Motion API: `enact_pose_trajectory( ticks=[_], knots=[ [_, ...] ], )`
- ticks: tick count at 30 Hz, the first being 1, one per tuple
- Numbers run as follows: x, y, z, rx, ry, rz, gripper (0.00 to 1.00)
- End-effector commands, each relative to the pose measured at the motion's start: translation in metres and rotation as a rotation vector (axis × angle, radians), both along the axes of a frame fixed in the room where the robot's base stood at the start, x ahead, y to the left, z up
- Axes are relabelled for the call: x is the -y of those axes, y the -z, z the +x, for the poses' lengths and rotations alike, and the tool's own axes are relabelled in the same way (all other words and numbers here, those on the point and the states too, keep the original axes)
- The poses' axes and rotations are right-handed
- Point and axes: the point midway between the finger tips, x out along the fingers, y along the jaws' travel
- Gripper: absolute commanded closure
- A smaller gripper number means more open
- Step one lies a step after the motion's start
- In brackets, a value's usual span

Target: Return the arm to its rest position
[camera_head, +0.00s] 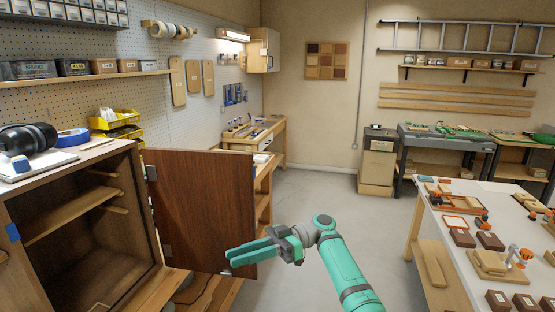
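My arm (345,268) is teal with grey joints. It reaches up from the bottom edge, right of centre, and bends left at the elbow. My gripper (229,257) points left, with its teal fingers in front of the lower right part of an open brown cabinet door (205,205). The fingers lie close together in this view, and I see nothing held between them. The depth gap between them is hidden, as is whether they touch the door.
The open cabinet (75,220) stands at left, with ear defenders (27,139) and blue tape (73,138) on top. A white-topped table (450,240) with several boxes and orange clamps stands at right. Clear grey floor (335,205) lies between, towards the back benches.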

Motion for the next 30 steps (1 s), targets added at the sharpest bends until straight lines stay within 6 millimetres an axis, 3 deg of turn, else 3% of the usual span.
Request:
enact_pose_trajectory(
  ticks=[3, 9, 18, 24, 30],
  knots=[
    [-0.039, 0.045, -0.007, -0.056, 0.021, -0.016, 0.78],
    [-0.100, 0.118, -0.020, -0.143, 0.103, -0.054, 0.78],
    [-0.183, 0.208, -0.049, -0.262, 0.268, -0.089, 0.78],
    [-0.225, 0.256, -0.069, -0.341, 0.409, -0.102, 0.78],
    [-0.253, 0.299, -0.091, -0.422, 0.570, -0.108, 0.78]
  ],
)
